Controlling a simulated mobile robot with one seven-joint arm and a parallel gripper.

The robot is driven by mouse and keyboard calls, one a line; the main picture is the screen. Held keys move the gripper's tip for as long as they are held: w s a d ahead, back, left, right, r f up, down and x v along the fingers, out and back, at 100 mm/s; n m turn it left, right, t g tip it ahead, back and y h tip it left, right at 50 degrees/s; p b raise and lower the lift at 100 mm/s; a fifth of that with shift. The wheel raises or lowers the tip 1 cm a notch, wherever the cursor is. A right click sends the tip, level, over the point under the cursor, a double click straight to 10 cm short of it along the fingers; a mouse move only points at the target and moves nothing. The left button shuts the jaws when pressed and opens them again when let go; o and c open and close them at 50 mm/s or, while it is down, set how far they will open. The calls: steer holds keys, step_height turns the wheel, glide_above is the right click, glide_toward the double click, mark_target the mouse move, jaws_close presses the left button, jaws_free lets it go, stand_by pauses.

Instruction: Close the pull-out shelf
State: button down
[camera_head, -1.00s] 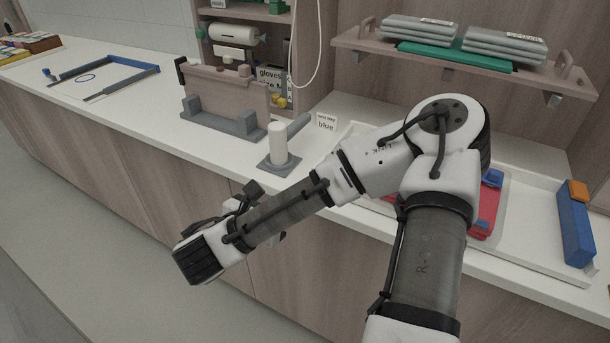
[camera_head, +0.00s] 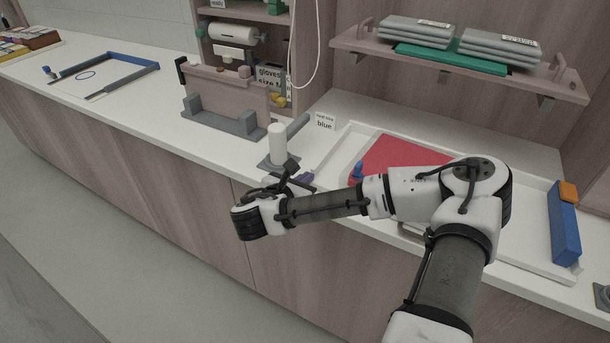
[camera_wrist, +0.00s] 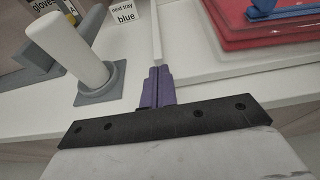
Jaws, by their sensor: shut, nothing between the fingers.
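I cannot tell for sure which part is the pull-out shelf. A white, low-rimmed tray-like surface (camera_head: 528,252) lies at the right part of the counter, with a red tray (camera_head: 392,152) on it. A grey handle shows at its front edge, partly hidden by my arm. My gripper (camera_head: 302,178) is at the counter's front edge, left of the white surface. In the wrist view its purple fingers (camera_wrist: 157,88) are together and empty, pointing at the white surface's near left corner. The red tray (camera_wrist: 270,22) shows beyond, at upper right.
A white cylinder on a grey base (camera_head: 277,146) stands close left of my gripper. A card reading "blue" (camera_head: 325,122) is behind it. A blue block with an orange top (camera_head: 563,225) stands at the right. A wooden wall shelf (camera_head: 455,68) with grey packs hangs above.

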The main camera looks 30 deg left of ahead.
mark_target(329, 148)
steer(key=shift+w, duration=0.15)
steer(key=w+b, duration=0.2)
steer(key=w, duration=2.4)
steer(key=shift+w+b, duration=0.25)
steer(key=shift+b, duration=0.15)
steer(key=shift+s, duration=0.2)
steer(key=shift+s+f, duration=0.1)
steer(key=shift+s, duration=0.3)
steer(key=v, duration=0.4)
steer(key=b+v, duration=0.1)
steer(key=v, duration=0.8)
steer(key=shift+f+b, duration=0.35)
steer(key=shift+s, duration=0.1)
